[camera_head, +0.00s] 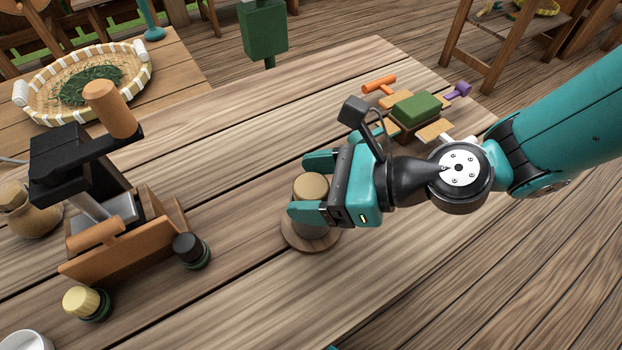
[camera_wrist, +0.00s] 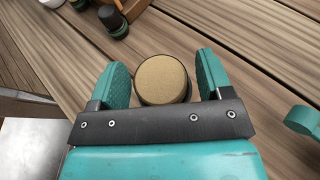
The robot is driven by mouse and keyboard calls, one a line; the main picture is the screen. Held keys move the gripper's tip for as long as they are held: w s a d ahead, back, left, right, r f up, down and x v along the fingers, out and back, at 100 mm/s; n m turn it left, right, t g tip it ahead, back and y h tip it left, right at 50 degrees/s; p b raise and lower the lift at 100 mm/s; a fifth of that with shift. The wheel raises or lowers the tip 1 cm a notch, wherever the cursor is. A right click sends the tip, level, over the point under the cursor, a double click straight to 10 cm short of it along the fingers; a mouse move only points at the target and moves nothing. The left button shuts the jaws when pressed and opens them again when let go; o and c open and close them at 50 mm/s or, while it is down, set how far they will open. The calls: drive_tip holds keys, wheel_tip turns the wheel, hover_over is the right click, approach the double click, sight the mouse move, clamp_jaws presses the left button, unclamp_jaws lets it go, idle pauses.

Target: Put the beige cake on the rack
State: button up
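A short cylinder with a flat beige top (camera_head: 311,186) stands upright on a round wooden base (camera_head: 312,242) at the middle of the table; it may be the beige cake. My gripper (camera_head: 308,188) has its teal fingers either side of it. In the wrist view the tan round top (camera_wrist: 162,80) lies between the fingers (camera_wrist: 162,82), with narrow gaps beside it, so the gripper looks open. The lower gripper finger hides part of the cylinder. A wooden stand (camera_head: 125,250) with a black and orange-brown device is at left; I cannot tell whether it is the rack.
A black-topped jar (camera_head: 190,250) and a yellow-topped jar (camera_head: 86,302) stand by the wooden stand. A green block (camera_head: 416,108) with orange and purple tools lies behind my gripper. A woven basket (camera_head: 85,82) sits on another table. The table's front middle is clear.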

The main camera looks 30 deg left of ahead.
drive_tip(key=shift+f+b, duration=0.1)
drive_tip(key=shift+b, duration=0.25)
drive_tip(key=shift+f+b, duration=0.15)
drive_tip(key=shift+b, duration=0.35)
drive_tip(key=r+v, duration=0.1)
drive_tip(key=v, duration=1.6)
drive_tip(key=shift+w+p, duration=0.25)
drive_tip(key=shift+p, duration=0.15)
drive_tip(key=s+d+r+n+t+h, duration=0.2)
drive_tip(key=d+n+h, duration=0.2)
drive_tip(key=n, duration=0.6)
drive_tip(key=s+d+r+n+t+h, duration=0.1)
drive_tip(key=d+n+h, duration=0.3)
drive_tip(key=d+n, duration=0.5)
drive_tip(key=shift+s+d+r+n+t, duration=0.35)
drive_tip(key=shift+s+r+n, duration=0.2)
drive_tip(key=shift+s+n, duration=0.3)
drive_tip(key=shift+o, duration=0.5)
drive_tip(key=shift+s+d+r+n+h, duration=0.15)
drive_tip(key=shift+d+n+h, duration=0.15)
drive_tip(key=shift+n+h, duration=0.15)
